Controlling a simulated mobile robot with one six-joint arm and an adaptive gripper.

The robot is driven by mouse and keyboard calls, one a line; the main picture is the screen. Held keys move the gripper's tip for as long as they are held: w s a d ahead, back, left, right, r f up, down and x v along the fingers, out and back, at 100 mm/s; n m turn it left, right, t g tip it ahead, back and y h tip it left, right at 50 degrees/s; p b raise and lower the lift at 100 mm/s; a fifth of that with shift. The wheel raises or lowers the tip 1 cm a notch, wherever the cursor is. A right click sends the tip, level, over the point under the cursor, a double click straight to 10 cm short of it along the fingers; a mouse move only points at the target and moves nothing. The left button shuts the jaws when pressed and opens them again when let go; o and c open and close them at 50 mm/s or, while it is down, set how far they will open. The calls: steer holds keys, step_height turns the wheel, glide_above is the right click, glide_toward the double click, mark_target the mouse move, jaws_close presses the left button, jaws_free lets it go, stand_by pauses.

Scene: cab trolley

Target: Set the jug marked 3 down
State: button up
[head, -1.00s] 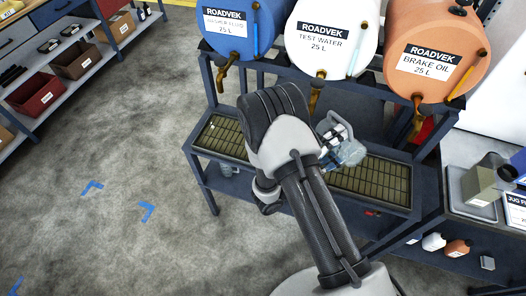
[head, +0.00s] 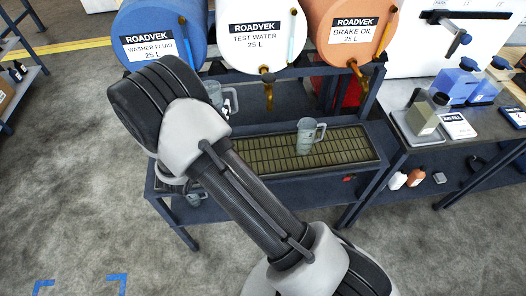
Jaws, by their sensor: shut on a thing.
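A grey jug (head: 214,92) shows only in part behind my arm, above the left part of the grated bench in front of the blue washer fluid drum. A small black and white part of my gripper (head: 231,101) shows beside it, shut on this jug. My arm hides the fingertips and the space below the jug. Another grey jug (head: 305,137) stands upright on the grating (head: 345,148), its handle to the right. I cannot read a number on either jug.
The washer fluid (head: 150,45), test water (head: 255,40) and brake oil (head: 352,35) drums stand behind the bench, with taps overhanging it. Grating right of the standing jug is clear. A side table (head: 470,140) holds a scale, containers and signs.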

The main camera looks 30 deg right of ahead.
step_height(320, 180, down, 20)
steer(key=b, duration=0.5)
steer(key=shift+w+a+r, duration=0.1)
steer(key=shift+w, duration=0.05)
steer(key=shift+f+b, duration=0.2)
steer(key=shift+b, duration=0.15)
steer(key=o, duration=1.1)
steer(key=shift+r, duration=0.1)
